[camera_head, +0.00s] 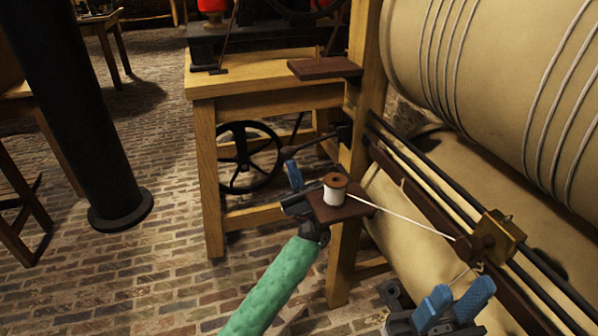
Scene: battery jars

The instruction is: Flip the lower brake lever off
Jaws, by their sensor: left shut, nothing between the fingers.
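A dark lever (318,145) with a rounded knob at its left end sticks out from a black bracket on the wooden post; I take it to be the lower brake lever. My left gripper (294,176), with blue fingers on the green-sleeved arm, is just below the knob. It is shut and empty; I cannot tell whether it touches the lever. My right gripper (453,304) is at the bottom right, below a brass block, with two blue fingers side by side.
A small brown shelf (347,207) with a thread spool (335,189) lies close to my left gripper. A thread runs to the brass block (498,236). A spoked wheel (249,156) stands under the wooden table (262,101). Large wrapped cylinders (478,60) fill the right.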

